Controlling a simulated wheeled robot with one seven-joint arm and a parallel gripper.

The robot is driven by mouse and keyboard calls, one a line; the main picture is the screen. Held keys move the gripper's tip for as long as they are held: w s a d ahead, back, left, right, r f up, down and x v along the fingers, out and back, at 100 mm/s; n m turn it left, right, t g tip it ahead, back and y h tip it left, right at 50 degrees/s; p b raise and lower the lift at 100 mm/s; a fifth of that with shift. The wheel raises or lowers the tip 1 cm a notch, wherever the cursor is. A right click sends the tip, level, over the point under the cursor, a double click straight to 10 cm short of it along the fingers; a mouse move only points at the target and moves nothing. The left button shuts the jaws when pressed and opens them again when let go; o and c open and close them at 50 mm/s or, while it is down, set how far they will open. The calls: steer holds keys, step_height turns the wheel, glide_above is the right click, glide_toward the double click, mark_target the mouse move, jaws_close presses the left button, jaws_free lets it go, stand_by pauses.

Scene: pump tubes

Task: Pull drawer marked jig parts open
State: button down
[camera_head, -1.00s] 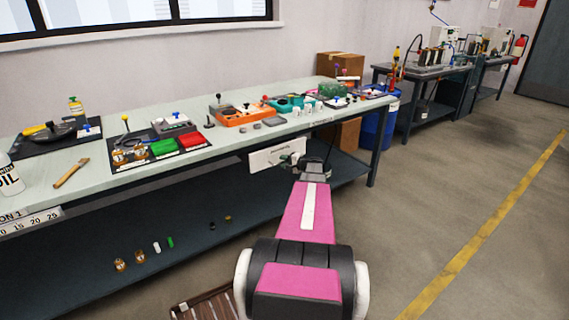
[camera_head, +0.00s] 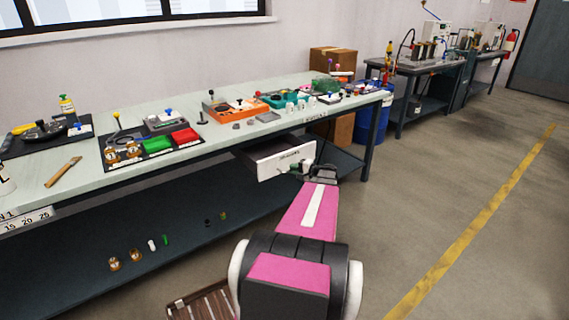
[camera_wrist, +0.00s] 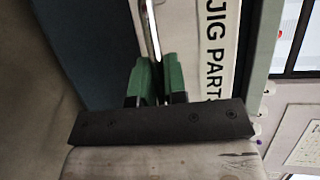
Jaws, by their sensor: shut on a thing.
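The white-fronted drawer (camera_head: 283,163) sits under the workbench and stands partly pulled out, with its dark side showing behind the front. A metal bar handle (camera_wrist: 150,30) runs along the drawer front. My gripper (camera_wrist: 154,82) has green fingers shut on this handle. In the head view my gripper (camera_head: 306,168) is at the right part of the drawer front, and my arm partly hides it.
The workbench top (camera_head: 85,175) carries trays, an orange box (camera_head: 221,112) and small parts. A lower shelf (camera_head: 75,243) holds several small items. A blue barrel (camera_head: 372,122) and a cardboard box (camera_head: 334,62) stand beyond the bench. The floor on the right is clear.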

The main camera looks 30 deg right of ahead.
steer(key=s, duration=1.1)
steer(key=shift+s+d, duration=0.15)
steer(key=shift+d, duration=0.3)
steer(key=c, duration=1.2)
jaws_free()
steer(key=shift+s+d, duration=0.1)
steer(key=v, duration=1)
steer(key=shift+s+d, duration=0.15)
steer(key=shift+s, duration=0.1)
